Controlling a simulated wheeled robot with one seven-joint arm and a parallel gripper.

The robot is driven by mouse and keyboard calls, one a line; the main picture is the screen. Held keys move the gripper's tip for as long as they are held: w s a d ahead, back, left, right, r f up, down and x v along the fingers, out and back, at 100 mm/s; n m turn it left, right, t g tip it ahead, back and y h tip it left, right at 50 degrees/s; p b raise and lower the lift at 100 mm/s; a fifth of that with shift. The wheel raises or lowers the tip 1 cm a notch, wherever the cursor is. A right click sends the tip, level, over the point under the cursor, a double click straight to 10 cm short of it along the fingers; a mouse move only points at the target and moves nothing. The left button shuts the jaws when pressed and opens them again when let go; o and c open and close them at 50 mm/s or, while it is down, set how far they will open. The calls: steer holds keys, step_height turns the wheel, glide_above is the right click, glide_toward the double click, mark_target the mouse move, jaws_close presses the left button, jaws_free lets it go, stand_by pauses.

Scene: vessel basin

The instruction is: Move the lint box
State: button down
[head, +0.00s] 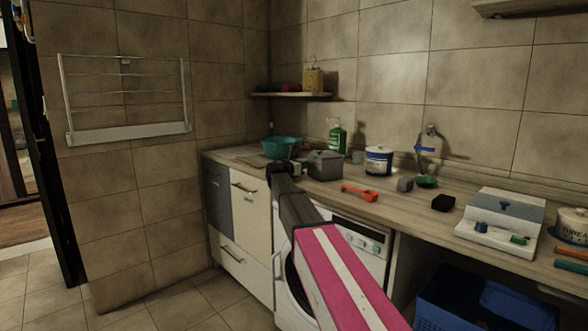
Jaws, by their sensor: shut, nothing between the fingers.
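A grey lidded box (325,166), which best fits the lint box, stands on the counter near the back left. No label on it can be read. My gripper (291,166) is at the far end of my outstretched arm, just left of the box. It is shut with nothing held. Its fingertips are small and dark, and I cannot tell whether they touch the box.
A teal basin (283,147) is behind my gripper, a green bottle (337,136) behind the box. An orange-red tool (359,193), white tub (378,160) and grey block (405,185) are to the right. Some bare counter (395,205) lies in front.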

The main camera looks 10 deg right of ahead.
steer(key=x, duration=0.5)
steer(key=shift+w+d, duration=0.25)
steer(key=shift+w, duration=0.05)
steer(key=shift+d, duration=0.2)
steer(key=shift+a, duration=0.1)
stand_by(0.4)
